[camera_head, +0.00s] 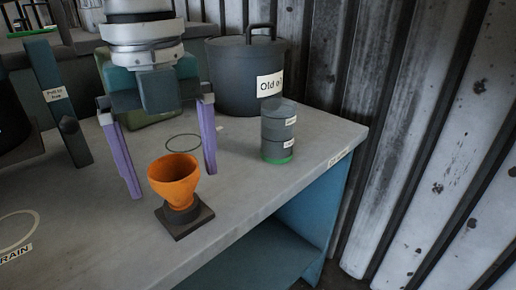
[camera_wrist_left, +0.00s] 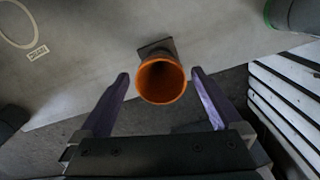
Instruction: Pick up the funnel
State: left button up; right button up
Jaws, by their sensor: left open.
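The orange funnel (camera_head: 175,180) stands upright on a dark square base (camera_head: 184,219) near the front edge of the bench. In the left wrist view the funnel (camera_wrist_left: 161,82) shows from above, between the two purple fingers and a little past their tips. My left gripper (camera_head: 170,183) is open, with one purple finger on each side of the funnel as seen from the head. The wrist view shows gaps between the fingers (camera_wrist_left: 160,76) and the funnel on both sides. My right gripper is not in view.
The grey bench (camera_head: 265,190) carries a stacked dark canister with a green base (camera_head: 278,132) to the right. A large lidded pot (camera_head: 232,75) stands behind. A ring mark (camera_head: 183,143) lies behind the funnel. Corrugated wall (camera_head: 400,120) borders the right side.

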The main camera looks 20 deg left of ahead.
pick_arm(q)
jog(key=shift+f, duration=0.45)
jog(key=shift+r, duration=0.1)
jog(key=c, duration=0.9)
jog(key=shift+c, duration=0.2)
